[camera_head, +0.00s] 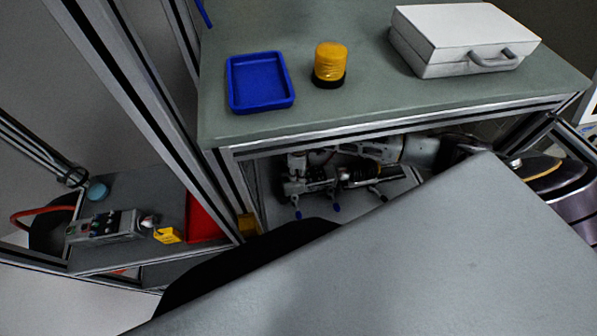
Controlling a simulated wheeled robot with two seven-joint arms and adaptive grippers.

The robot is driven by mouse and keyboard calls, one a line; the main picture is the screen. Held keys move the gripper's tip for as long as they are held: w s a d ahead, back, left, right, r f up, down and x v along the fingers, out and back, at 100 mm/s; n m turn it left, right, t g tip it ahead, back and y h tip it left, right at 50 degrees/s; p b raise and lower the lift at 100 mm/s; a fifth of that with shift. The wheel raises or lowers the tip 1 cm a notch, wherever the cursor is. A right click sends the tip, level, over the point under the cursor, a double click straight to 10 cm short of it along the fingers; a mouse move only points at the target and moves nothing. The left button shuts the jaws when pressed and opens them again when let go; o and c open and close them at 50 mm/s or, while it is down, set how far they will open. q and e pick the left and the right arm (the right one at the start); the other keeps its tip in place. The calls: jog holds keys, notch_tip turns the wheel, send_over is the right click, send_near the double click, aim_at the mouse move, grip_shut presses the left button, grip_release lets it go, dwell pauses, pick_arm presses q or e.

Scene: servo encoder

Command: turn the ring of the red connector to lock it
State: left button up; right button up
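The red connector and its ring cannot be made out in the head view. My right arm comes in from the right beneath the green table. My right gripper (317,205) is small and dark there, among several blue-tipped parts. It is too small and cluttered to tell whether its fingers are open or shut, or whether they touch anything. My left gripper cannot be made out; a large grey surface fills the lower part of the view.
The green table (365,95) carries a blue tray (232,84), a yellow cylinder with a black base (330,62) and a white case (462,30). A lower shelf at left holds a red bin (203,219), a grey control box (104,227) and a yellow object (168,235).

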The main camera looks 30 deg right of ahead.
jog(key=o, duration=0.3)
jog(key=shift+o, duration=0.2)
jog(key=shift+r, duration=0.1)
jog(key=shift+r, duration=3.9)
